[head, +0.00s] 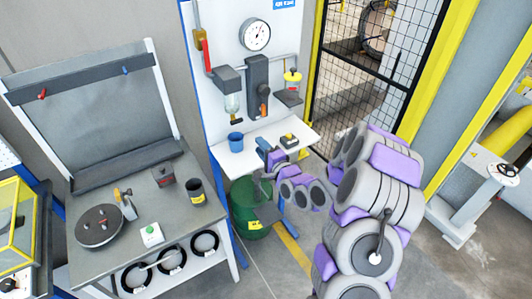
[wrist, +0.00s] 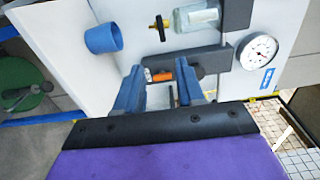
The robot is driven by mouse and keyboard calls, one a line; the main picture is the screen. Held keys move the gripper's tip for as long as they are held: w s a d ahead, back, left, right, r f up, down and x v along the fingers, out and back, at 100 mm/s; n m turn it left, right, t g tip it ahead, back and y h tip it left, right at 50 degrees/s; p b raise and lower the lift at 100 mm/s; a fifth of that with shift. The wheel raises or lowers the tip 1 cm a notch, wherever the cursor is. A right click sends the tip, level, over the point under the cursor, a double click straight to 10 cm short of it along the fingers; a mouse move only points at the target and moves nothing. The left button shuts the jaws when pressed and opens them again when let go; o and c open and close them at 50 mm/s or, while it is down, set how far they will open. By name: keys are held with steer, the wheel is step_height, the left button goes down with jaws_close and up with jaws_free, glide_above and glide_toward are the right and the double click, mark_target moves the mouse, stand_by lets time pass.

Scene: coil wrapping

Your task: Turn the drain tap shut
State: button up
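The drain tap (head: 236,121) is a small dark and yellow fitting under the clear filter bowl (head: 232,104) on the white panel. In the wrist view the tap (wrist: 160,27) shows at the top, beside the bowl (wrist: 197,17). Whether the tap is open or shut cannot be told. My gripper (head: 268,151) is in front of the small shelf, below the panel's fittings. In the wrist view its two blue fingers (wrist: 162,76) are apart and nothing is held. An orange handle (wrist: 160,75) shows beyond the gap between them. The tap is apart from the fingers.
A blue cup (head: 236,142) stands on the white shelf (head: 226,160), with a small black and yellow box (head: 289,140) to its right. A gauge (head: 255,35) is above. A green drum (head: 247,205) stands below. A workbench (head: 175,215) is at left, mesh fencing (head: 345,75) at right.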

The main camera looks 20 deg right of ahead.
steer(key=shift+v, duration=1.35)
steer(key=s+a+n+g+h+b, duration=0.1)
steer(key=s+n+g, duration=0.4)
steer(key=s, duration=1)
steer(key=s+a+r+n+g+h+b, duration=0.1)
steer(key=s+n+g+b, duration=0.3)
steer(key=s, duration=1.1)
steer(key=s+a+n+g+h+b, duration=0.2)
steer(key=s+n+g, duration=0.4)
steer(key=s+g, duration=0.4)
steer(key=s+a+b, duration=0.1)
steer(key=s, duration=0.4)
steer(key=shift+a+r+h+b, duration=0.25)
steer(key=shift+a+h+b, duration=0.05)
steer(key=shift+a, duration=0.05)
